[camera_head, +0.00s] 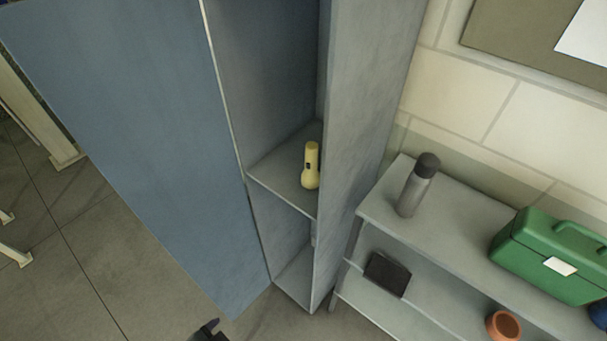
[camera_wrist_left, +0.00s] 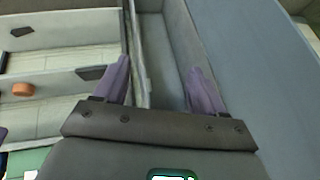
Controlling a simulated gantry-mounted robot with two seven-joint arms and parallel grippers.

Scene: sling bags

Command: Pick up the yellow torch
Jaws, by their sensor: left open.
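The yellow torch (camera_head: 311,166) stands upright on a shelf inside the grey locker (camera_head: 365,130) in the head view. My left gripper (camera_head: 208,328) shows only as a dark tip at the bottom edge of the head view, well below and to the left of the torch. In the left wrist view its two purple fingers (camera_wrist_left: 160,82) are spread apart with nothing between them. The torch cannot be made out in the left wrist view. My right gripper is in neither view.
The blue locker door (camera_head: 130,130) stands open on the left. A shelf unit (camera_head: 450,225) on the right holds a grey bottle (camera_head: 415,186), a green case (camera_head: 550,256), a dark box (camera_head: 387,274) and an orange pot (camera_head: 503,326). Bare floor (camera_head: 75,250) lies at lower left.

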